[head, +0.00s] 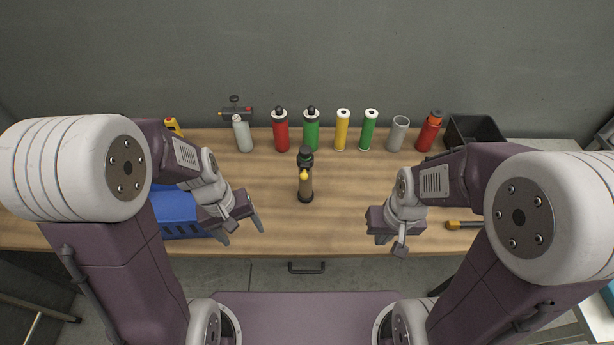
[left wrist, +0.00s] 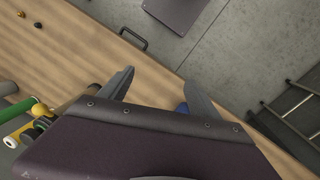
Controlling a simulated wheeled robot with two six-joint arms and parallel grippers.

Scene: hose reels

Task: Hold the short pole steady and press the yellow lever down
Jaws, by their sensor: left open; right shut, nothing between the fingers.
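The short pole (head: 306,188) stands upright near the middle of the wooden table in the head view, with a brownish body and a dark top. The yellow lever (head: 304,174) sits at the upper part of the pole, on the side facing me. My left gripper (head: 243,232) is open and empty, to the left of the pole and nearer the table's front edge. Its two spread fingers also show in the left wrist view (left wrist: 155,92). My right gripper (head: 399,249) is shut and empty, to the right of the pole near the front edge. Neither gripper touches the pole.
A row of red (head: 280,132), green (head: 311,132) and yellow (head: 341,132) bottles and tubes lines the table's back. A blue crate (head: 176,212) is behind my left arm. A black bin (head: 474,130) stands back right. The table around the pole is clear.

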